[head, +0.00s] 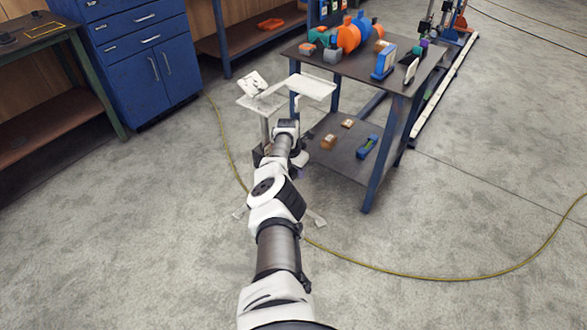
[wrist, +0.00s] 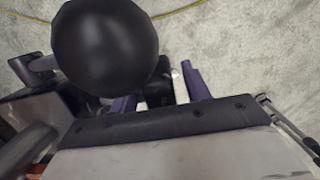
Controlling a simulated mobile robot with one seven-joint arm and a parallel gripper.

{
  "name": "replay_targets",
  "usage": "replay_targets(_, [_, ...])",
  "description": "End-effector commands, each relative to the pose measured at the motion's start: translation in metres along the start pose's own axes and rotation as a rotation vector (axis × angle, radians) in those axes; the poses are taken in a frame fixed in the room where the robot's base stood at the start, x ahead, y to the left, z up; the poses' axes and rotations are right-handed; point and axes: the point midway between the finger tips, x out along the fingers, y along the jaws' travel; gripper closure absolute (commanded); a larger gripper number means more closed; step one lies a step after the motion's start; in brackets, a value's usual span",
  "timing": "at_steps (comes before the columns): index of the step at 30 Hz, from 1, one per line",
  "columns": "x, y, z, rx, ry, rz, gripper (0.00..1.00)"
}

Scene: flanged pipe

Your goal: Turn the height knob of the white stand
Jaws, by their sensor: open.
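The white stand (head: 314,86) stands left of the blue-legged table in the head view, with white plates on top and splayed feet. My arm reaches to its post, and my gripper (head: 266,156) is low beside the post, mostly hidden by the arm. In the wrist view a large round black knob (wrist: 105,47) is very close at the upper left, on a short grey stem. My gripper (wrist: 158,88) has two purple fingers, apart. The knob hides part of the left finger. A black part shows between the fingers; I cannot tell whether it touches them.
The table (head: 400,80) at the right holds an orange and blue flanged pipe (head: 350,36) and other items. A blue cabinet (head: 150,60) and a workbench (head: 60,95) are at the left. A yellow cable (head: 430,277) crosses the open concrete floor.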

Motion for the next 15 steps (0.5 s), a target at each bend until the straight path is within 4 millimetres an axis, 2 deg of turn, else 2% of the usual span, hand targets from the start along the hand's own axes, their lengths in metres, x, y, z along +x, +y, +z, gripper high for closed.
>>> replay_targets(5, [-0.013,0.001,0.0,0.001,0.0,0.0,0.53])
replay_targets(15, [-0.065,0.001,0.0,0.002,-0.001,0.001,0.53])
